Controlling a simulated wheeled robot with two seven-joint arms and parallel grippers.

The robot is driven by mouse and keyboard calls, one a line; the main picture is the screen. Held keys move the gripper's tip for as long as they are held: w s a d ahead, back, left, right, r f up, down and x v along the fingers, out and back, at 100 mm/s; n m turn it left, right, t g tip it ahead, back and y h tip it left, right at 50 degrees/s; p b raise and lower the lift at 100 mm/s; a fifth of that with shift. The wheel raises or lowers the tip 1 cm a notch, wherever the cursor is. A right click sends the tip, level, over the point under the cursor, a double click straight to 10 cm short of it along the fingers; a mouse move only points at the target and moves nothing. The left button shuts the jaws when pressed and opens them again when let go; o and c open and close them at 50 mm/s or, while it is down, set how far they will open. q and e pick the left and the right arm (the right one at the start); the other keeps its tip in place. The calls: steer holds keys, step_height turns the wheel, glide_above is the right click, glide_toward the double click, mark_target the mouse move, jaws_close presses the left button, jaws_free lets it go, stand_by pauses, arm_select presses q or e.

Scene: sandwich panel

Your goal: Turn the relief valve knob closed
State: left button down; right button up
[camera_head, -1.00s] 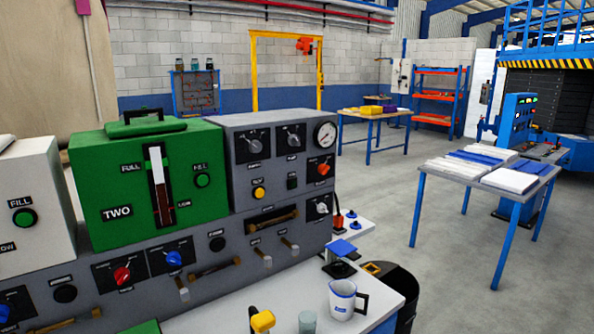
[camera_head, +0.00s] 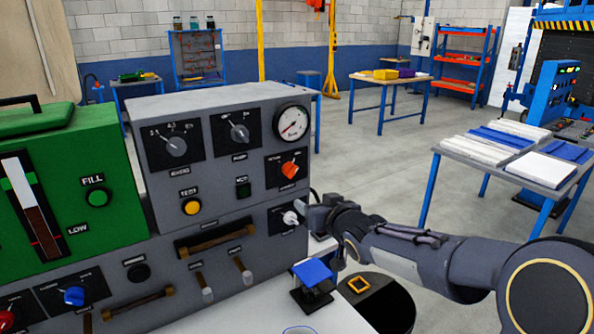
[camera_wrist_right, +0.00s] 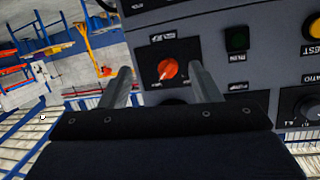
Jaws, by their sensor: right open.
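An orange knob (camera_head: 290,169) on a black plate sits on the right of the grey panel, below the gauge. Just under it is a pale silver knob (camera_head: 290,217) on another black plate. The plate labels are too small to tell which one is the relief valve. My right gripper (camera_head: 304,207) is at the panel's right edge, close to the silver knob; whether it touches is unclear. In the right wrist view my gripper (camera_wrist_right: 162,78) is open, and the orange knob (camera_wrist_right: 168,69) shows between its fingers. My left gripper is out of view.
The pressure gauge (camera_head: 291,122) and dials (camera_head: 238,132) lie above. A yellow button (camera_head: 192,207) and a dark green button (camera_head: 243,189) are to the left. A blue-topped block (camera_head: 312,272) stands below the gripper. The floor to the right is open, with tables further off.

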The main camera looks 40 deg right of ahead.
mark_target(294, 174)
steer(key=w+d+n+t, duration=0.1)
steer(key=w, duration=0.3)
steer(key=w+d+r+n+t+y+p, duration=0.1)
steer(key=w, duration=0.3)
steer(key=w+d+r+n+t+y, duration=0.1)
steer(key=w, duration=0.3)
steer(key=shift+w+d+p, duration=0.1)
steer(key=shift+d+p, duration=0.2)
steer(key=shift+p, duration=0.1)
